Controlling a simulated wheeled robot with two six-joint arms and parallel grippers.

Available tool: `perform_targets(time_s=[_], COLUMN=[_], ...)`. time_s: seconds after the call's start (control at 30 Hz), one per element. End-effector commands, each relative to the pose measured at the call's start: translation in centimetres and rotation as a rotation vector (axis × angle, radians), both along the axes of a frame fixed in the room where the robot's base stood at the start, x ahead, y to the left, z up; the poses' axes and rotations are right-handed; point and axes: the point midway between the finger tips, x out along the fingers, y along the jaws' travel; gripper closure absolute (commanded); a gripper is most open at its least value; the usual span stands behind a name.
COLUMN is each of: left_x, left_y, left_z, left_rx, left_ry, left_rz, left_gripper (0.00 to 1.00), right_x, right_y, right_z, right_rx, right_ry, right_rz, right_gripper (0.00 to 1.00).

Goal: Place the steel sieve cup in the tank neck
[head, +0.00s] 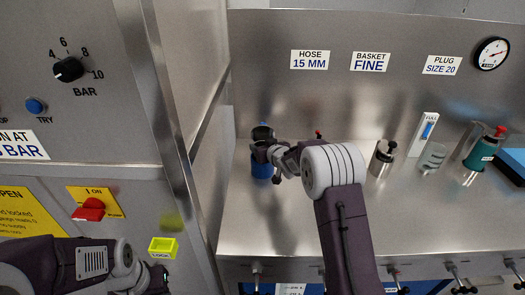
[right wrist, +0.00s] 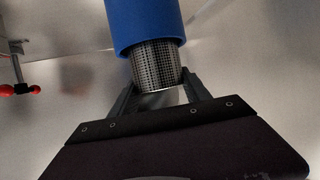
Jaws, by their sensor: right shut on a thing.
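The steel sieve cup (right wrist: 156,66) shows in the right wrist view as a perforated metal cylinder, with a wide blue cylindrical part (right wrist: 145,22) adjoining it. My right gripper (right wrist: 158,85) is shut on the perforated steel, one finger on each side. In the head view my right gripper (head: 264,150) is at the left of the steel counter, with the blue part (head: 262,166) just below it. Whether the blue part belongs to the cup or is separate, I cannot tell. My left arm's end (head: 150,282) is at the lower left; its jaws are unclear. I cannot make out the tank neck.
On the steel counter (head: 400,225) stand a black-topped metal piece (head: 382,158), a clear beaker (head: 432,158) and a teal bottle with a red top (head: 485,150). A control panel (head: 75,130) with a red switch (head: 90,209) rises at the left.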

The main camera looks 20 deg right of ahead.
Motion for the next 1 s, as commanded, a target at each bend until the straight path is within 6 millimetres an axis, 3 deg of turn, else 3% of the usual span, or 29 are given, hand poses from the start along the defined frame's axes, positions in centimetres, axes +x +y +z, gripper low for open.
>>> perform_targets(time_s=[0.03, 0.1, 0.47, 0.5, 0.53, 0.93, 1.0], left_x=[0.0, 0.0, 0.0, 0.0, 0.0, 0.0, 0.0], left_y=[0.0, 0.0, 0.0, 0.0, 0.0, 0.0, 0.0], left_z=[-0.4, -0.5, -0.8, -0.7, -0.7, -0.1, -0.5], left_rx=[0.000, 0.000, 0.000, 0.000, 0.000, 0.000, 0.000], left_ry=[0.000, 0.000, 0.000, 0.000, 0.000, 0.000, 0.000], left_rz=[0.000, 0.000, 0.000, 0.000, 0.000, 0.000, 0.000], left_gripper=[0.64, 0.64, 0.64, 0.64, 0.64, 0.64, 0.64], right_x=[0.0, 0.0, 0.0, 0.0, 0.0, -0.1, -0.9], right_y=[0.0, 0.0, 0.0, 0.0, 0.0, 0.0, -0.2], right_z=[-1.4, -2.1, -2.6, -2.4, -2.4, -1.6, -1.6], right_rx=[0.001, 0.000, 0.000, 0.000, 0.000, -0.001, 0.000], right_ry=[0.002, -0.001, -0.002, -0.001, -0.001, -0.002, -0.001], right_rz=[0.001, 0.000, 0.000, 0.000, 0.000, 0.000, -0.001], right_gripper=[0.86, 0.86, 0.86, 0.34, 0.25, 0.23, 0.23])
